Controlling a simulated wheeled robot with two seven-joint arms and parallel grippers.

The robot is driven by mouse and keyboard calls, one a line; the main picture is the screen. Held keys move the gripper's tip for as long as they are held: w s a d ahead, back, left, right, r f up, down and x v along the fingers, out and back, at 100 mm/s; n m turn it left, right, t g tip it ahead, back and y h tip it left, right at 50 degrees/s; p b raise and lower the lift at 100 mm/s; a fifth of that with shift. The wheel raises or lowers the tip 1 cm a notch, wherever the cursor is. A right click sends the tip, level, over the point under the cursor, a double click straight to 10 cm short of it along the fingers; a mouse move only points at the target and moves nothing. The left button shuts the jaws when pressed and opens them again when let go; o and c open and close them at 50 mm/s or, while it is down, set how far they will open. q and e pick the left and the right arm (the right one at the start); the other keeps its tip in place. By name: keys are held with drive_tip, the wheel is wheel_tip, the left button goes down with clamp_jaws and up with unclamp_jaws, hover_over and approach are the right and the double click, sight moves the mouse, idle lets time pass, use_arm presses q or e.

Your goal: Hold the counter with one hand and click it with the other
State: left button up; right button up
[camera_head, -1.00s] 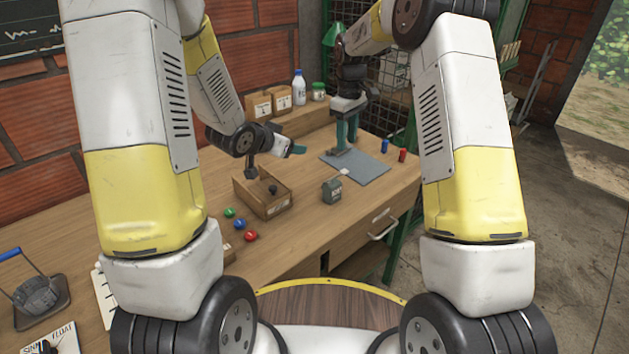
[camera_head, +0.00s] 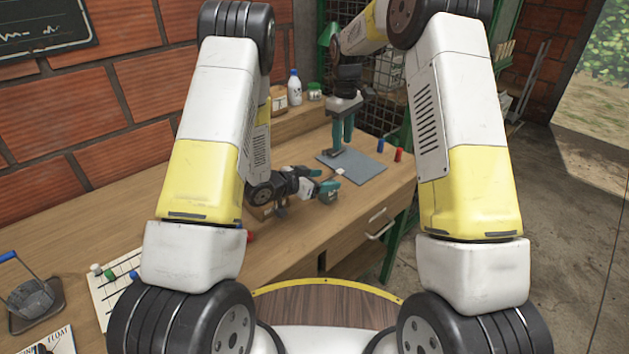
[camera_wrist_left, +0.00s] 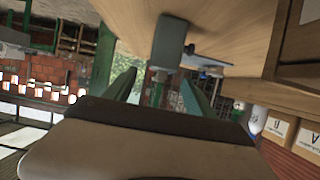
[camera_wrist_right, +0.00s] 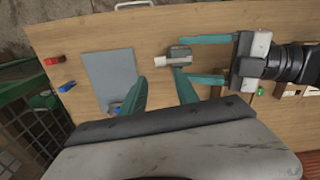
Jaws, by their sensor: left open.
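The counter, a small grey-green box (camera_head: 328,198), stands on the table in front of the grey mat, largely covered by my left gripper in the head view. In the right wrist view the counter (camera_wrist_right: 179,56) lies between the fingertips of my left gripper (camera_wrist_right: 178,54), with gaps visible on both sides. The left wrist view shows the counter (camera_wrist_left: 169,42) ahead of the open left fingers (camera_wrist_left: 159,76). My right gripper (camera_head: 342,145) points down over the mat, beyond the counter. Its fingers (camera_wrist_right: 161,78) are apart and hold nothing visible.
The grey mat (camera_head: 362,168) lies under my right gripper. Blue (camera_head: 380,146) and red (camera_head: 399,154) pieces stand right of it. A white bottle (camera_head: 295,88) and green-lidded jar (camera_head: 314,91) stand behind. My left arm hides most of the wooden tray. The front table edge is clear.

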sight(334, 175)
use_arm(q)
drive_tip(key=shift+x, duration=1.2)
drive_tip(key=c, duration=1.3)
clamp_jaws()
use_arm(e)
drive_tip(key=shift+c, duration=0.5)
clamp_jaws()
